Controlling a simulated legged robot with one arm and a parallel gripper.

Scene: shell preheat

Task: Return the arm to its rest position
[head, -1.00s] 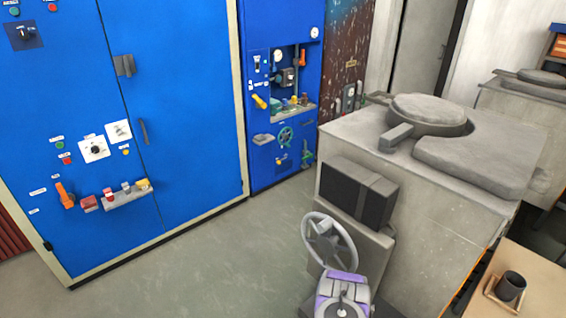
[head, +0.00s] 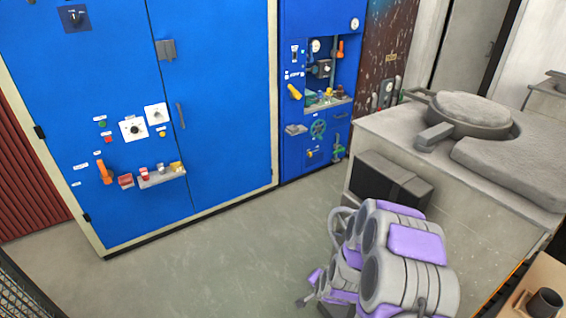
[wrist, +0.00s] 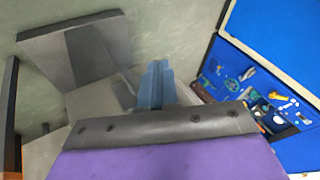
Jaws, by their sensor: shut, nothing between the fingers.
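My arm (head: 405,260), grey with purple covers, is bent at the lower right of the head view. The gripper's tip is hard to make out in the head view.
A grey cabinet (head: 475,225) with a round lid (head: 470,112) stands close on the right. A tall blue cabinet (head: 225,110) and a blue panel (head: 300,165) stand behind. The floor (head: 220,250) between is clear. A cup (head: 543,302) sits lower right.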

